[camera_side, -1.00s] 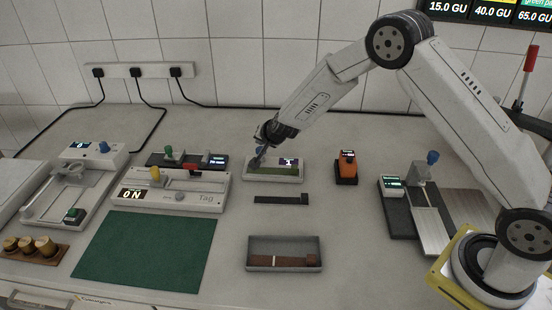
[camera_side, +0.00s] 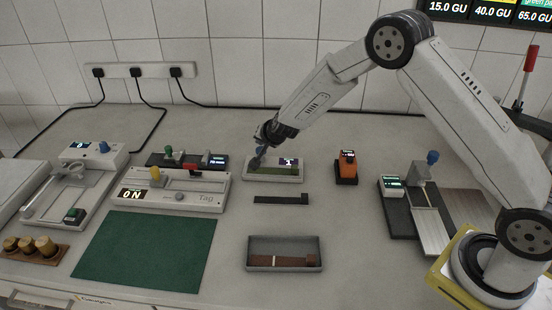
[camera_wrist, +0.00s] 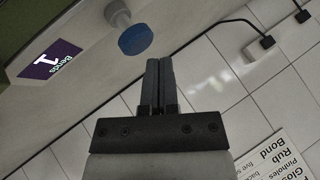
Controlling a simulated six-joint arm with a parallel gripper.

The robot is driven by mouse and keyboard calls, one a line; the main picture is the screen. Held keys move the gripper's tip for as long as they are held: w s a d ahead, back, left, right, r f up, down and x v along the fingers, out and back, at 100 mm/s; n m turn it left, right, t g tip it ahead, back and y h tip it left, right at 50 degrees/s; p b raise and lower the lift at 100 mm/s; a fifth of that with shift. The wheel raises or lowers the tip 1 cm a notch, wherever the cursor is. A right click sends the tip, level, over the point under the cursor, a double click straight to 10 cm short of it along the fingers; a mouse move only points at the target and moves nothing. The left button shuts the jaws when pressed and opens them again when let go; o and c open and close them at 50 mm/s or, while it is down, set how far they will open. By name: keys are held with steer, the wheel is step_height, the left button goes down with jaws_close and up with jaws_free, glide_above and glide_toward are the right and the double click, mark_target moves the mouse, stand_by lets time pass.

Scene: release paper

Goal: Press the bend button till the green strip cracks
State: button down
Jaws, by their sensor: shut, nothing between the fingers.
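The bend device (camera_side: 273,179) is a white block in the middle of the bench. The green strip (camera_side: 272,171) lies along it and looks whole in the side view. Its small display (camera_side: 289,162) reads 1, and in the wrist view the display (camera_wrist: 52,60) reads "Bends 1". The blue bend button (camera_wrist: 135,40) stands out on a pale stem in the wrist view. My gripper (camera_side: 256,164) is at the left end of the device in the side view. In the wrist view my gripper (camera_wrist: 159,62) is shut and empty, its fingertips just beside the button, with a small gap visible.
A dark strip (camera_side: 281,199) and a grey tray (camera_side: 285,268) lie in front of the device. An orange unit (camera_side: 346,168) stands to the right, a Tag device (camera_side: 172,194) to the left. A green mat (camera_side: 147,250) covers the front left.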

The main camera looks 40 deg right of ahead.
steer(key=shift+f, duration=1.4)
stand_by(2.1)
steer(key=shift+r, duration=1.35)
steer(key=shift+r, duration=2.5)
steer(key=shift+s+r, duration=0.1)
